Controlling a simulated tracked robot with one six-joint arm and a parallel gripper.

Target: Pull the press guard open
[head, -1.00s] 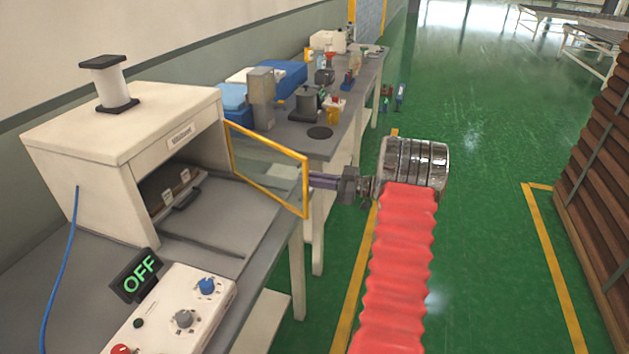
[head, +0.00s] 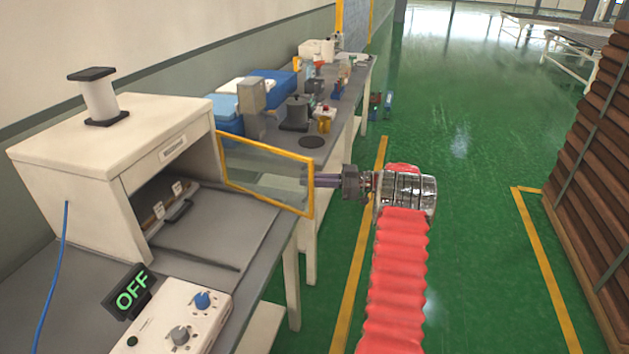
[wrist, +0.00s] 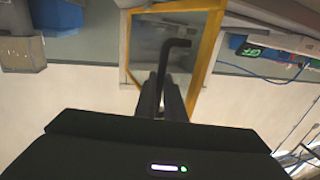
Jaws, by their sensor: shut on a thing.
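The press guard (head: 264,151) is a clear panel in a yellow frame. It is swung out from the right side of the white press (head: 100,155), whose front opening is uncovered. My gripper (head: 310,181) is at the guard's outer edge, reaching in from the right. The wrist view shows the guard's yellow frame (wrist: 205,62) and its dark bent handle (wrist: 166,62), with my gripper (wrist: 162,98) shut on the handle. The exact contact is dark and partly hidden.
The press stands on a grey bench (head: 225,225) with a control box (head: 175,318) in front. A second bench behind the guard holds blue bins (head: 228,112) and a dark pot (head: 296,115). Stacked brown boards (head: 595,160) stand right. Green floor (head: 470,220) between is clear.

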